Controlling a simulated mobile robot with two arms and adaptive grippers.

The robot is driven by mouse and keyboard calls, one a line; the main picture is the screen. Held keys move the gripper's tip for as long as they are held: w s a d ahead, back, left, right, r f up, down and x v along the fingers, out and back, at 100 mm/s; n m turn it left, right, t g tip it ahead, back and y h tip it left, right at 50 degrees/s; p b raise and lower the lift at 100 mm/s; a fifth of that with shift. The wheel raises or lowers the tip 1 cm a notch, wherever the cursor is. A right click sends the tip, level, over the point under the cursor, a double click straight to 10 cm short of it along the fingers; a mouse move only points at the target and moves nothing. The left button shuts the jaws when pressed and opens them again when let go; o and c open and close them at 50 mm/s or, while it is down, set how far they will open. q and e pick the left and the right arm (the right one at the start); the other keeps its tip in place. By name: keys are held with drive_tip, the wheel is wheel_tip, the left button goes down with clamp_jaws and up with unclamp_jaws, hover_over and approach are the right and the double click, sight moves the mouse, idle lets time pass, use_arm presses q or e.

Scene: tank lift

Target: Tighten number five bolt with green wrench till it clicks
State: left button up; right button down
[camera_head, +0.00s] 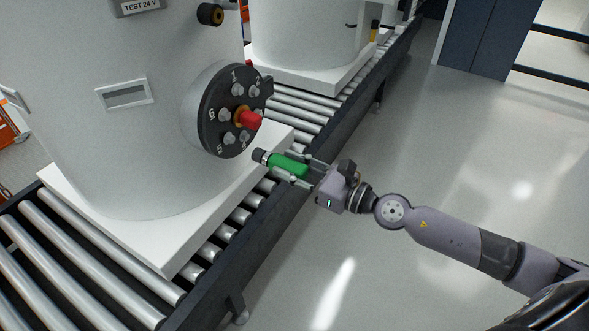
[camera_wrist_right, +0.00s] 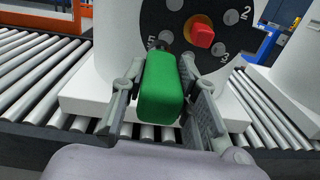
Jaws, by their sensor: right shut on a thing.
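The green wrench (camera_head: 288,165) has a green handle and a dark head that points left toward the flange. My right gripper (camera_head: 304,171) is shut on its handle; the handle also shows in the right wrist view (camera_wrist_right: 158,88) between the two fingers. The dark round flange (camera_head: 211,137) on the white tank carries numbered bolts around a red knob (camera_head: 251,120). The number five bolt (camera_head: 230,140) is at the lower left of the flange. The wrench head is below and right of it, apart from it in the head view. My left gripper is out of view.
The white tank (camera_head: 165,165) stands on a white base (camera_head: 170,254) on the roller conveyor (camera_head: 62,262). A second tank (camera_head: 305,30) stands farther along it. The conveyor's dark side rail runs beneath the wrench. The floor (camera_head: 440,150) at the right is clear.

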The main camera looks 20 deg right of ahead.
sight(277, 155)
drive_tip(key=shift+w+d+f+b, duration=0.2)
drive_tip(key=shift+w+b, duration=0.05)
drive_tip(key=shift+b, duration=0.05)
drive_tip(key=shift+w+d+n+b, duration=0.3)
drive_tip(key=shift+w+d+b, duration=0.25)
drive_tip(key=shift+w, duration=0.05)
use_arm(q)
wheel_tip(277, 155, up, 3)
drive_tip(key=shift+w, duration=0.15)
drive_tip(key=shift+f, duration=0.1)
use_arm(e)
drive_tip(key=p+x, duration=0.2)
drive_tip(key=x, duration=0.2)
drive_tip(key=shift+w+a+r+p, duration=0.1)
drive_tip(key=shift+w+a+p, duration=0.05)
drive_tip(key=shift+p, duration=0.15)
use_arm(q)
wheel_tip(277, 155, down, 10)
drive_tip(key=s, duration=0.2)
use_arm(e)
drive_tip(key=shift+w+a, duration=0.45)
drive_tip(key=shift+w, duration=0.05)
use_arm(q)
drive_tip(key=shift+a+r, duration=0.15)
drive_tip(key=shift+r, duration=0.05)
